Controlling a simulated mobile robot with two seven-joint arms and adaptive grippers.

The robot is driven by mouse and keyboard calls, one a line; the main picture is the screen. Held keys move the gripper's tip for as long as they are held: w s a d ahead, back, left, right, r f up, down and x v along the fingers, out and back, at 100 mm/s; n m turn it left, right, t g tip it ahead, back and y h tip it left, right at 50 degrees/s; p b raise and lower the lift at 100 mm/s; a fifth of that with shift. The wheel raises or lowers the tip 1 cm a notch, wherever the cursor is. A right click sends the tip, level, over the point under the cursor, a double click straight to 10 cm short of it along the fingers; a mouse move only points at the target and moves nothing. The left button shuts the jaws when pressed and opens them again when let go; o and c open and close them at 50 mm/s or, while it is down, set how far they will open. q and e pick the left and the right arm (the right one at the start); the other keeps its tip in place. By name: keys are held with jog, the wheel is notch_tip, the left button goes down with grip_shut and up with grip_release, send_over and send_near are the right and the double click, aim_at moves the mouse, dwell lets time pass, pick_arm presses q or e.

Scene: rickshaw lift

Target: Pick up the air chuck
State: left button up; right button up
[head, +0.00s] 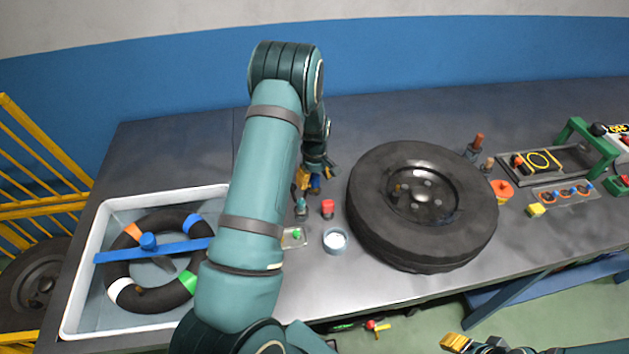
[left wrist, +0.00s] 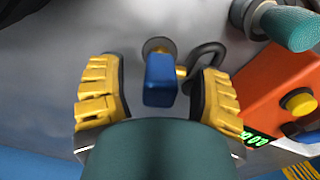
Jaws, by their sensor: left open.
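The air chuck, which I take to be the blue block with a brass fitting and a dark hose loop, stands on the bench between my left gripper's fingers. It shows in the left wrist view (left wrist: 160,78) and as a small blue patch in the head view (head: 315,186). My left gripper (left wrist: 160,98) is open, with one yellow-padded finger on each side of the block and visible gaps between. In the head view the left gripper (head: 314,180) is partly hidden by its own arm. My right gripper (head: 466,344) is only partly visible at the bottom edge.
An orange gauge box (left wrist: 275,90) and a teal-handled tool (left wrist: 288,25) are close to the right finger. A tire (head: 455,235) lies right of the gripper. A red-capped item (head: 327,208) and a round cup (head: 335,250) stand nearer. A white tub (head: 82,285) is left.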

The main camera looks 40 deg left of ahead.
pick_arm(q)
jog(key=shift+a+f, duration=0.1)
jog(key=shift+f, duration=1.3)
grip_shut()
notch_tip(320, 180, up, 10)
jog(key=shift+r, duration=0.1)
